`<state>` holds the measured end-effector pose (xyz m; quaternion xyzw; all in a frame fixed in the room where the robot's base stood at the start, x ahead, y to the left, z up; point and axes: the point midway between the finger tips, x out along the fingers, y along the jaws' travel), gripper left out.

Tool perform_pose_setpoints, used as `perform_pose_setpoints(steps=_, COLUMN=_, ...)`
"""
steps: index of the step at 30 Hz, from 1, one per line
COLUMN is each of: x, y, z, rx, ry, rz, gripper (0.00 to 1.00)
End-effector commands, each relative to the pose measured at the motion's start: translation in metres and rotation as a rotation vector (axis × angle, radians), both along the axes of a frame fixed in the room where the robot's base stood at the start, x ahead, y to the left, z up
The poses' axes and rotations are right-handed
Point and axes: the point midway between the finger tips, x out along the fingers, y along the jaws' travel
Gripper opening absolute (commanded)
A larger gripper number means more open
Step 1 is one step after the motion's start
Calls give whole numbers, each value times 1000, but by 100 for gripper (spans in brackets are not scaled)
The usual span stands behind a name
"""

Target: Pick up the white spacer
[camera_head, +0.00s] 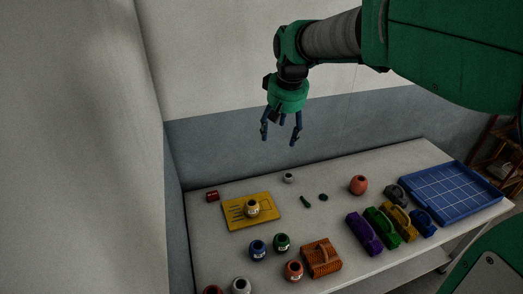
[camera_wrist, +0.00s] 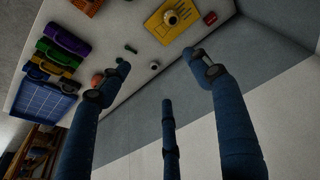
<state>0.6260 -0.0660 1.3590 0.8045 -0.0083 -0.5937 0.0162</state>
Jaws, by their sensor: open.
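A small whitish round piece with a dark hole, which looks like the white spacer (camera_head: 289,178), stands near the back edge of the table. It also shows in the wrist view (camera_wrist: 154,65), small and between the fingertips in the picture, but well beyond them. My gripper (camera_head: 280,140) hangs above the back of the table, fingers pointing down. It is open and empty, with clear air between it and the white piece. Its spread blue fingers fill the wrist view (camera_wrist: 158,64).
A dark green peg (camera_head: 305,201) and dark disc (camera_head: 323,197) lie nearby. A yellow board (camera_head: 236,218) bears a yellowish pot (camera_head: 252,208). Several coloured blocks and a blue tray (camera_head: 440,180) are right. A wall rises behind.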

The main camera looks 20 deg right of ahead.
Motion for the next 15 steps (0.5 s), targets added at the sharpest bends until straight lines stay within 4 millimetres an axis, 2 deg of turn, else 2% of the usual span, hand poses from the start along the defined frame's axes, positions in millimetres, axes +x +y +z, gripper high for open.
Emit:
perform_pose_setpoints(steps=3, x=31, y=-10, z=-9, rx=-1, ry=20, rz=0, gripper=63)
perform_pose_setpoints(steps=8, x=70, y=-25, z=-24, rx=-2, ry=44, rz=0, gripper=63)
perform_pose_setpoints(steps=15, x=124, y=-48, z=-55, rx=-2, ry=83, rz=3, gripper=63)
